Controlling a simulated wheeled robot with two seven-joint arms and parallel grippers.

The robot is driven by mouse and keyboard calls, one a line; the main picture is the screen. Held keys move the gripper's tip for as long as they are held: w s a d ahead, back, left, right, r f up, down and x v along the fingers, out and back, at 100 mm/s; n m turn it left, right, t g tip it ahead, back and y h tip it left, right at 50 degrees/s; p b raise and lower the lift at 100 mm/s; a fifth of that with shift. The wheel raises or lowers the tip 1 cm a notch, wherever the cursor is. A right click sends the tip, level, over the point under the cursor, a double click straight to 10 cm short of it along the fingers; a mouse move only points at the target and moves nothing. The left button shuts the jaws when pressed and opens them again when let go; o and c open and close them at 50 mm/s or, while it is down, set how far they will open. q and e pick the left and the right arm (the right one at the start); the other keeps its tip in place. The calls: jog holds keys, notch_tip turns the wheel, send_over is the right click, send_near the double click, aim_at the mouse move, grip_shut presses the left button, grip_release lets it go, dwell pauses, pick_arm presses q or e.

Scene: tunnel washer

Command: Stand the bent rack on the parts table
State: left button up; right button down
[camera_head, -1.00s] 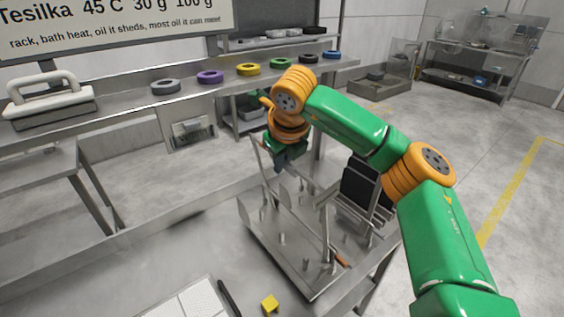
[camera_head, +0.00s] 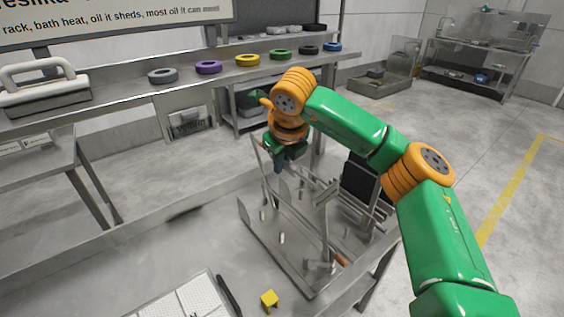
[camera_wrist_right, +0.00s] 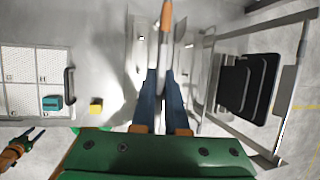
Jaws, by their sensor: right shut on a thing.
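The bent rack (camera_head: 287,253) is a grey metal plate with short pegs, upright plates and thin bars, near the right end of the steel table. A bar with an orange end shows at its front. My right gripper (camera_head: 279,165) is over its back edge, pointing down. In the right wrist view my right gripper (camera_wrist_right: 163,75) is shut on a thin grey bar of the rack; the contact is partly hidden. My left gripper (camera_wrist_right: 38,137) shows only in the right wrist view, at the lower left, with its fingers apart and empty.
The steel table (camera_head: 150,250) has bare room left of the rack. A white gridded tray (camera_head: 185,300), a dark handle (camera_head: 229,295) and a yellow block (camera_head: 269,299) lie at its front. A black panel (camera_head: 362,185) stands right of the rack. Coloured rings line the back shelf.

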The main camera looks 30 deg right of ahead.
jog(key=shift+f, duration=0.15)
jog(key=c, duration=0.9)
grip_release()
jog(key=shift+s, duration=0.1)
jog(key=shift+o, duration=0.2)
jog(key=shift+s+a, duration=0.1)
